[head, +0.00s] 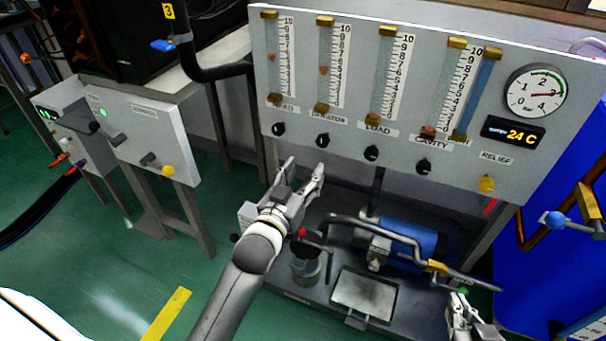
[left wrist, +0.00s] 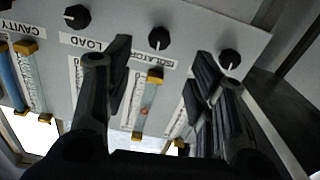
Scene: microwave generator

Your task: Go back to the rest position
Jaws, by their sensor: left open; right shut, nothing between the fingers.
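My left gripper (head: 304,172) is in front of the flow-meter panel (head: 345,150), just below its row of black knobs. Its two fingers are spread with nothing between them. In the left wrist view the open fingers (left wrist: 160,70) frame the panel, with the LOAD and ISOLATOR labels and black knobs beyond. My right gripper (head: 466,312) is at the lower right of the head view, near the end of a grey pipe. It is shut and I see nothing held in it. Part of it is cut off by the lower edge.
A blue pump (head: 415,240) with a grey pipe (head: 400,238) stands on the bench below the panel. A grey control box (head: 150,135) is at the left. A blue tank (head: 550,270) is at the right. Green floor (head: 90,245) lies open at the lower left.

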